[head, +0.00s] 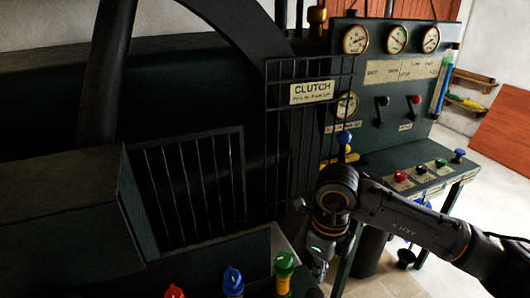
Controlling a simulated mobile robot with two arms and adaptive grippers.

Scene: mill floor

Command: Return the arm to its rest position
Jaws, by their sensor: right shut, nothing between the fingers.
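My right arm comes in from the right edge and bends down at a dark wrist in front of the control stand. My right gripper (317,268) points down below the wrist, left of the small control table. It looks shut and holds nothing. A small green light shows on it. Its fingertips are dark and hard to make out. My left gripper is not in view.
A gauge panel (375,65) with levers stands behind a control table (405,177) bearing several buttons. A barred guard (290,130) carries a CLUTCH sign (312,92). Green (284,266), blue (233,280) and red (174,291) handles stand at the bottom. Open floor lies at right.

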